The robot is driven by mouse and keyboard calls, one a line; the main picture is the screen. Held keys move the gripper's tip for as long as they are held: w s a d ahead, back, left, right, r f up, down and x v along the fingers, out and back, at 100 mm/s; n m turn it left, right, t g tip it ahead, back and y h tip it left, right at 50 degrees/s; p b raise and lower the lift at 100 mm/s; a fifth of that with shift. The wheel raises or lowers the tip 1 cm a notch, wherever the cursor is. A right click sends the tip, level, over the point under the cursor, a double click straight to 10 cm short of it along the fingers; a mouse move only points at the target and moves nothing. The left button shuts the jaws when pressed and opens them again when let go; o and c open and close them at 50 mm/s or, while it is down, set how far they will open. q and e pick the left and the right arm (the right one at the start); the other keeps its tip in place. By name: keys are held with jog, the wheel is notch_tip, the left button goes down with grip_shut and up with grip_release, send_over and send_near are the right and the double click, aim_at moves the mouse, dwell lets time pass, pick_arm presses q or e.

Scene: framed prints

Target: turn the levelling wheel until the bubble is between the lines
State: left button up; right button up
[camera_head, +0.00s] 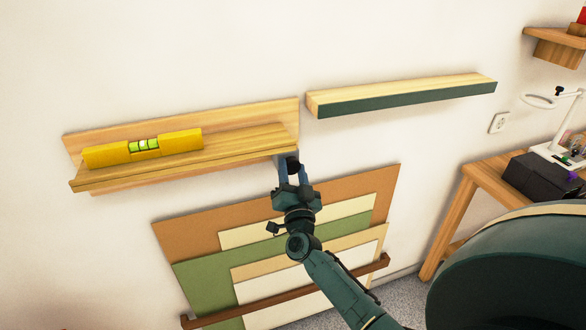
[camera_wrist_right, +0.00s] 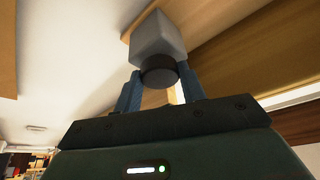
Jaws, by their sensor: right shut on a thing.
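A yellow spirit level (camera_head: 106,155) lies on the left wooden shelf (camera_head: 240,139). Its green vial (camera_head: 144,146) faces me, but the bubble and lines are too small to judge. The levelling wheel (camera_wrist_right: 158,70) is a dark round knob under a grey block (camera_wrist_right: 160,38) at the shelf's right end. My right gripper (camera_head: 291,170) is below that end, reaching up. In the right wrist view its blue fingers (camera_wrist_right: 157,84) stand on either side of the wheel and are shut on it. My left gripper is not in view.
A second shelf with a dark green front (camera_head: 408,100) is on the wall to the right. Large framed boards (camera_head: 190,232) lean below the left shelf, behind my right arm. A wooden table (camera_head: 470,188) with a black box (camera_head: 540,178) stands at the right.

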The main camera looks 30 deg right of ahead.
jog(key=shift+m+g+h+p, duration=0.4)
jog(key=shift+m+g, duration=0.1)
jog(key=shift+m, duration=0.9)
jog(key=o, duration=1)
jog(key=shift+c, duration=0.2)
jog(key=p+v, duration=0.1)
jog(key=v, duration=1.2)
jog(key=shift+p, duration=0.3)
jog(key=shift+a, duration=0.15)
